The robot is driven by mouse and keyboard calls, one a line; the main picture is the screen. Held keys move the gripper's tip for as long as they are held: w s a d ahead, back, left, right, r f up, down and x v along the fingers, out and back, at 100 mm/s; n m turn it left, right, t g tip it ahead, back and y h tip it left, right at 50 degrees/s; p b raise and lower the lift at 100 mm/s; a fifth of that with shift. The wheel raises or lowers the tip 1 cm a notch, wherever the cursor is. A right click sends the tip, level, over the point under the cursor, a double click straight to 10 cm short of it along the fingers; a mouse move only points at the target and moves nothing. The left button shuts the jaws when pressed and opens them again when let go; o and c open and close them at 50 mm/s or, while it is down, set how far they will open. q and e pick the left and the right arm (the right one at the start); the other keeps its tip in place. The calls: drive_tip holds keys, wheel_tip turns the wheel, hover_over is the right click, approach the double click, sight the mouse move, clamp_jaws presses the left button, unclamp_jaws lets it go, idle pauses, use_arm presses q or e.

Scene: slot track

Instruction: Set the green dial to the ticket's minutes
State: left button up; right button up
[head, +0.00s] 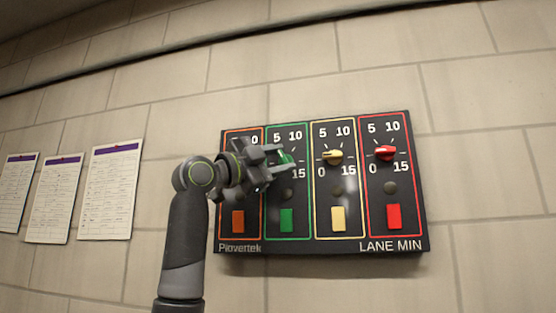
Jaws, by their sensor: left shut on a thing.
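The green dial (286,158) is in the green-framed lane of a black wall panel (300,247). Its scale shows 5, 10 and 15, with the lower left of the scale hidden. My left gripper (280,160) is shut on the green dial, and its fingers cover much of it, so I cannot tell where the dial points. Three paper sheets with purple tops, possibly tickets, hang on the wall at the left: one (16,190), a second (54,200) and a third (110,190). Their writing is too small to read. My right gripper is not in view.
The yellow dial (333,157) and red dial (385,153) sit to the right on the same panel. Below are orange (238,221), green (287,220), yellow (338,218) and red (393,217) rectangles. My arm hides most of the orange lane's upper part. The wall around the panel is bare.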

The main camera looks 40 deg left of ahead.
use_arm(q)
drive_tip(key=o, duration=1)
drive_tip(key=shift+s+f, duration=0.15)
drive_tip(key=shift+s, duration=0.05)
drive_tip(key=b+v, duration=0.8)
drive_tip(key=v, duration=0.9)
